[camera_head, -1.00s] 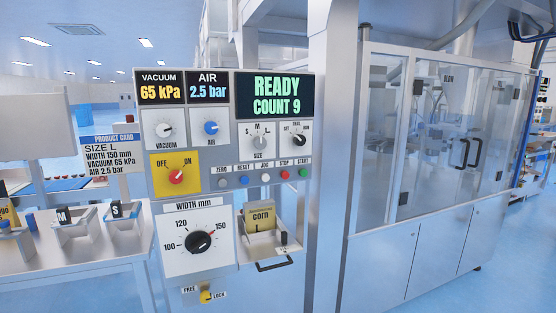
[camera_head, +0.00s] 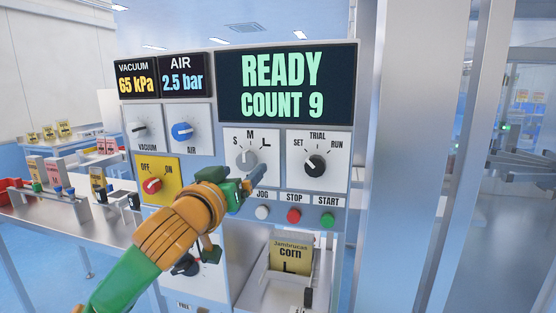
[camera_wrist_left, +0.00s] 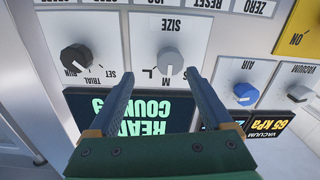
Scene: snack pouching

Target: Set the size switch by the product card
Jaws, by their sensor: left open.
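The size switch (camera_head: 247,162) is a grey knob on a white plate marked S, M and L. Its pointer appears to be up near M. In the left wrist view the size switch (camera_wrist_left: 170,63) appears upside down, just beyond and between my fingertips. My left gripper (camera_head: 252,183) is open in front of the panel, just below the knob, and its fingers (camera_wrist_left: 160,78) hold nothing. Whether they touch the knob cannot be told. The product card is not in view now; earlier it read size L. My right gripper is not in view.
The SET/TRIAL/RUN knob (camera_head: 315,165) is right of the size switch. The JOG (camera_head: 262,212), STOP (camera_head: 293,215) and START (camera_head: 327,219) buttons sit below. A yellow OFF/ON switch (camera_head: 153,185) is at left. A corn pouch marked L (camera_head: 291,255) stands lower right.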

